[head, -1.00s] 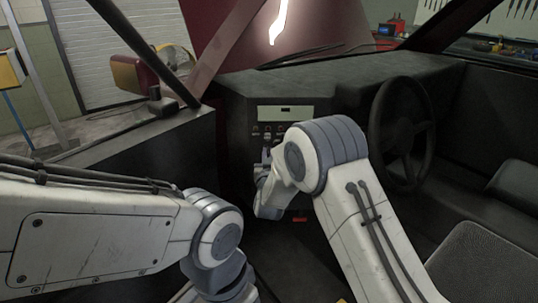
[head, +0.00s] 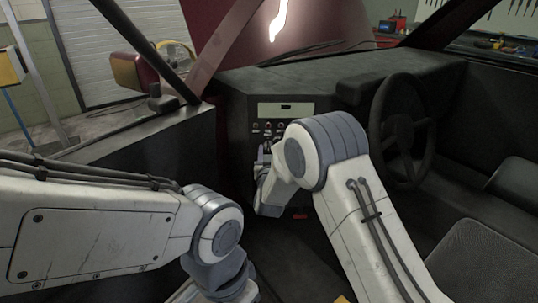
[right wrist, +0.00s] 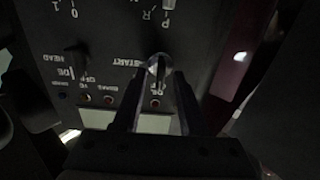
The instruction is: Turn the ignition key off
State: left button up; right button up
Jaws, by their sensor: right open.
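The ignition key (right wrist: 157,68) shows in the right wrist view as a pale, rounded piece on the dark switch panel (right wrist: 112,25), beside an upside-down START label. My right gripper (right wrist: 154,88) is open, with one dark finger on each side of the key. I cannot tell whether either finger touches it. In the head view my right gripper (head: 263,160) is small and partly hidden by my wrist, in front of the centre console. The key cannot be made out there. My left arm crosses the lower left of the head view, and its gripper is out of the picture.
A dark rotary switch (right wrist: 77,55) sits beside the key on the panel, with small round indicators below. The steering wheel (head: 401,130) stands right of my right arm. The dashboard (head: 350,75) runs behind it. The door mirror (head: 135,75) is at the left.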

jog(key=s, duration=1)
jog(key=shift+s, duration=0.15)
jog(key=shift+d, duration=0.15)
jog(key=s+d+f+g, duration=0.4)
jog(key=s+d+g, duration=0.1)
jog(key=d+g, duration=0.25)
jog(key=s+d+f+g, duration=0.1)
jog(key=s+d+g, duration=0.35)
jog(key=s, duration=0.55)
jog(key=s+d+f+g, duration=0.25)
jog(key=s+d, duration=0.35)
jog(key=s, duration=0.4)
jog(key=s+a+r+n+g, duration=0.2)
jog(key=s+a+r+n, duration=0.15)
jog(key=s+a, duration=0.3)
jog(key=s+a+r+n+g, duration=0.2)
jog(key=s+a+r+n, duration=0.15)
jog(key=s+a, duration=0.3)
notch_tip(320, 180, up, 15)
jog(key=p, duration=1.5)
jog(key=shift+r+y, duration=0.15)
jog(key=shift+y, duration=0.15)
